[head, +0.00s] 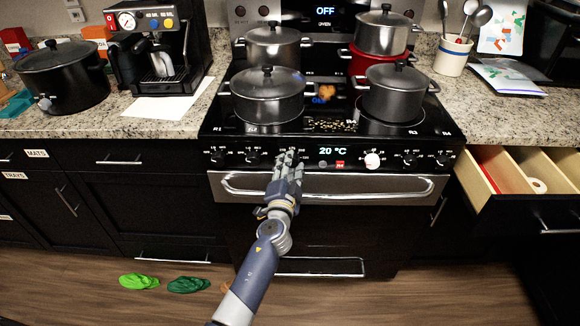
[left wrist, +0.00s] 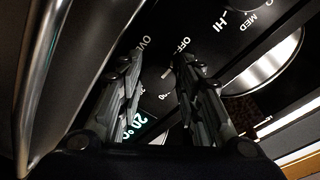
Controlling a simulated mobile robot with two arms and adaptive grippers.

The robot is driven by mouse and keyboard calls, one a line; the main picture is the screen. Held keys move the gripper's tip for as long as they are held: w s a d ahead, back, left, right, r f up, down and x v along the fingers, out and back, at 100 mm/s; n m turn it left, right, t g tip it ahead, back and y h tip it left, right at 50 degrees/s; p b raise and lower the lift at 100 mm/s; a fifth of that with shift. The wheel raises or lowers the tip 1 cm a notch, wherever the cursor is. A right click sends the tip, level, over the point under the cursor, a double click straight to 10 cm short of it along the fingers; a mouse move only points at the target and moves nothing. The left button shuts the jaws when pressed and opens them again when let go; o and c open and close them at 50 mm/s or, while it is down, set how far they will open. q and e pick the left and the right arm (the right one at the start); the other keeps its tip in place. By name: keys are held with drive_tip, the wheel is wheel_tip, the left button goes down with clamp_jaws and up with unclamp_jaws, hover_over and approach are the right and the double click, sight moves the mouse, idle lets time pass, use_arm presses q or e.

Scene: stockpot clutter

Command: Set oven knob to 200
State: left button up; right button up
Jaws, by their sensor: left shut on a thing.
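The stove (head: 325,188) stands in the middle of the head view, with a row of knobs on its black front panel. My left gripper (head: 288,157) is at the panel, left of the green 20 °C display (head: 333,151), and hides the oven knob there. In the left wrist view, my gripper's fingers (left wrist: 152,66) are on either side of the dark oven knob (left wrist: 160,78), shut on it. The words OFF and part of OVEN are printed beside it. A small pale mark shows between the fingers. The upper oven display (head: 325,11) reads OFF. My right gripper is out of view.
Several pots, such as the front left pot (head: 268,96), stand on the cooktop. The oven handle (head: 350,190) runs just below the panel. An open drawer (head: 530,206) sticks out at right.

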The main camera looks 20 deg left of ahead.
use_arm(q)
drive_tip(key=shift+m, duration=0.3)
drive_tip(key=shift+w+d+r+m+g+y+p, duration=0.1)
drive_tip(key=shift+m+g+y+p, duration=0.35)
drive_tip(key=shift+m+p, duration=2.45)
drive_tip(key=shift+s+d+r+m+g+y+p, duration=0.15)
drive_tip(key=shift+m+y+p, duration=0.6)
drive_tip(key=shift+m, duration=4.3)
drive_tip(key=shift+w+d+f+m+g+y+p, duration=0.15)
drive_tip(key=shift+m+g+y+p, duration=0.25)
drive_tip(key=shift+m+p, duration=2.55)
drive_tip(key=shift+m+b, duration=1)
drive_tip(key=shift+m, duration=0.1)
drive_tip(key=o, duration=1.1)
drive_tip(key=shift+r, duration=0.1)
drive_tip(key=shift+c, duration=0.2)
